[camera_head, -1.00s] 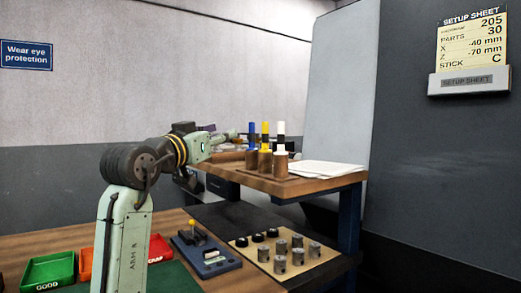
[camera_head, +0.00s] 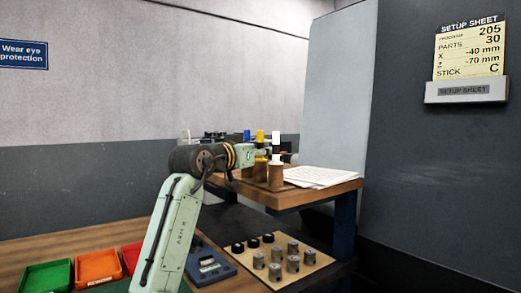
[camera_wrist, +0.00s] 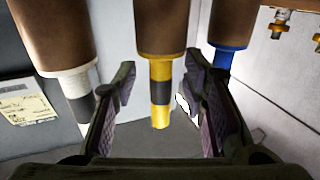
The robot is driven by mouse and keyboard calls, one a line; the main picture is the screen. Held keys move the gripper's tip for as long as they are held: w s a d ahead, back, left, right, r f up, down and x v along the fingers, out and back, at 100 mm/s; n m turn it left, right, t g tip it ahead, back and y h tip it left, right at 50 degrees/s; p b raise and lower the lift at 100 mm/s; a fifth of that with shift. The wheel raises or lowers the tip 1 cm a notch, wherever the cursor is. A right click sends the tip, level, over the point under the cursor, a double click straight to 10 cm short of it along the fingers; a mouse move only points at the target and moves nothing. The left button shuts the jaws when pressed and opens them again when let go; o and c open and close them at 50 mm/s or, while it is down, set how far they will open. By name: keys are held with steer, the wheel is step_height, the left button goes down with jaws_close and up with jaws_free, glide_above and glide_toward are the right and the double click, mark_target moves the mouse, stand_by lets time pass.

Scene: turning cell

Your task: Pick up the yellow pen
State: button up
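The yellow pen (camera_head: 260,137) stands upright in a brown holder on the raised wooden table, between the blue pen (camera_head: 247,135) and the white pen (camera_head: 276,139). In the wrist view, which looks upside down, the yellow pen (camera_wrist: 160,85) with its dark band shows between the two fingers of my gripper (camera_wrist: 160,72). The fingers are open, with a visible gap on each side of the pen. The white pen (camera_wrist: 75,95) lies outside the left finger and the blue pen (camera_wrist: 222,60) beyond the right finger. In the head view my arm hides most of the gripper.
White papers (camera_head: 320,176) lie right of the holders on the raised table (camera_head: 300,196). Below are a tan board (camera_head: 305,265) with several metal parts and black pieces, a blue fixture (camera_head: 208,265), and green (camera_head: 45,277) and orange (camera_head: 98,266) trays. A grey panel stands right.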

steer(key=shift+w+d, duration=0.1)
steer(key=shift+w, duration=0.1)
steer(key=shift+c, duration=0.4)
jaws_close()
